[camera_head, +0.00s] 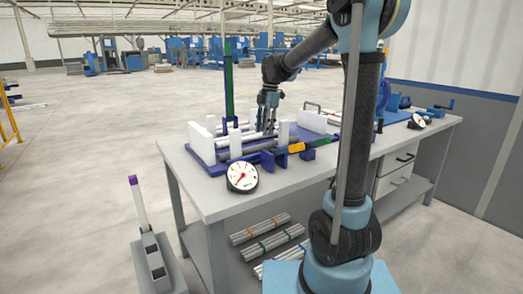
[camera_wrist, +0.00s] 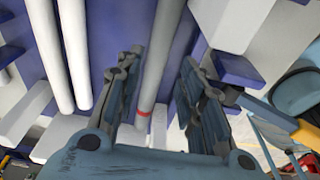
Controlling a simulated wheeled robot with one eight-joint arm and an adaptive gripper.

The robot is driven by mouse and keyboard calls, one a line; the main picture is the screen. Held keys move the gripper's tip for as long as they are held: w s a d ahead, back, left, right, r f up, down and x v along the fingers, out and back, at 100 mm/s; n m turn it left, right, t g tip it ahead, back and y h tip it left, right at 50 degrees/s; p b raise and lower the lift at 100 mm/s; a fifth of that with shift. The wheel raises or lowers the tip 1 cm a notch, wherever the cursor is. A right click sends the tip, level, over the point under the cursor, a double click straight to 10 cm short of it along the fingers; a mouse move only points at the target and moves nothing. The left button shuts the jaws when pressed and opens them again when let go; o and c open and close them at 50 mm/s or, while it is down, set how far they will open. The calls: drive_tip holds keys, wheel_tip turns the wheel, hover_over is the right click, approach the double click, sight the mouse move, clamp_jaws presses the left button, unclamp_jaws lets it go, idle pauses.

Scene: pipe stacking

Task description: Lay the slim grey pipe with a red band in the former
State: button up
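The slim grey pipe with a red band (camera_wrist: 158,60) runs between the two fingers of my gripper (camera_wrist: 160,85) in the wrist view, its red band near the palm end. There is a gap between pipe and right finger; the left finger is close to it, and contact is unclear. My gripper looks open. In the head view my gripper (camera_head: 267,126) points down over the former, a blue base (camera_head: 203,146) with white blocks (camera_head: 235,143). The pipe appears to lie low over the blue base; whether it rests there is unclear. The red band is not discernible in the head view.
Two pale pipes (camera_wrist: 75,50) lie to the left in the wrist view. A dial gauge (camera_head: 242,177) stands at the front of the grey bench (camera_head: 215,205). A green post (camera_head: 228,80) rises behind the former. Pipe bundles (camera_head: 270,242) lie on the lower shelf.

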sight(262, 148)
drive_tip(key=shift+s+a+f, duration=0.1)
drive_tip(key=shift+a+f, duration=0.1)
drive_tip(key=shift+f, duration=1.05)
drive_tip(key=shift+s+a+f, duration=0.1)
drive_tip(key=shift+a+f, duration=0.05)
drive_tip(key=shift+f, duration=1.05)
drive_tip(key=shift+s+a+f, duration=0.1)
drive_tip(key=shift+a+f, duration=0.1)
drive_tip(key=shift+f, duration=1.05)
clamp_jaws()
